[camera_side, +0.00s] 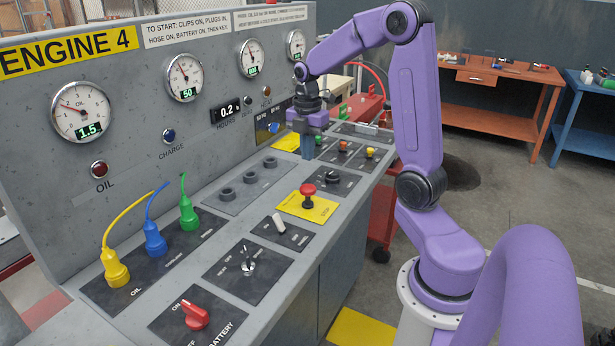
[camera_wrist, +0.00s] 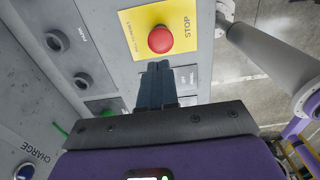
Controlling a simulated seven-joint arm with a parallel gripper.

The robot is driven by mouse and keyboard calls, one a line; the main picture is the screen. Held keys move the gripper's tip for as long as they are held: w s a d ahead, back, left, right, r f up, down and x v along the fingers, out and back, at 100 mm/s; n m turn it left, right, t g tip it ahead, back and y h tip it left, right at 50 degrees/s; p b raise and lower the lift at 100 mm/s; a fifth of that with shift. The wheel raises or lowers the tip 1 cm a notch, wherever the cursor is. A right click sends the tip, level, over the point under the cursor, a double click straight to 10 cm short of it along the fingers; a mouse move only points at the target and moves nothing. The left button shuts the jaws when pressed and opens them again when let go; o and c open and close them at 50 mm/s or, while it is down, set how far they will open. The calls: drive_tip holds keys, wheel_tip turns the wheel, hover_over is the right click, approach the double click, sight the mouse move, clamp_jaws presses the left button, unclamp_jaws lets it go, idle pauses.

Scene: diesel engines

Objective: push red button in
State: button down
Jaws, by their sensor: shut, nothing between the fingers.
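The red button (camera_side: 308,190) is a mushroom knob standing up on a yellow STOP plate (camera_side: 318,213) on the sloping console. In the wrist view the red button (camera_wrist: 160,39) shows just beyond my fingertips, on its yellow plate (camera_wrist: 137,22). My gripper (camera_side: 308,155) is shut and empty, fingers pointing down, over the far part of the console, behind the button in the side view. In the wrist view my gripper's closed fingertips (camera_wrist: 155,68) appear apart from the button. Their height above the panel is hard to tell.
A black rotary knob (camera_side: 333,177) and three dark sockets (camera_side: 248,177) lie near the button. Small coloured buttons (camera_side: 343,146) sit near my gripper. Yellow, blue and green plugs (camera_side: 155,240) stand at left. The upright gauge panel (camera_side: 135,140) rises behind.

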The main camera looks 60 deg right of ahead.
sight(308, 186)
wheel_tip(308, 186, down, 8)
idle(0.4)
drive_tip(key=shift+f, duration=1.35)
drive_tip(key=shift+s, duration=0.1)
drive_tip(key=shift+r, duration=0.15)
wheel_tip(308, 186, up, 14)
drive_tip(key=shift+r, duration=0.15)
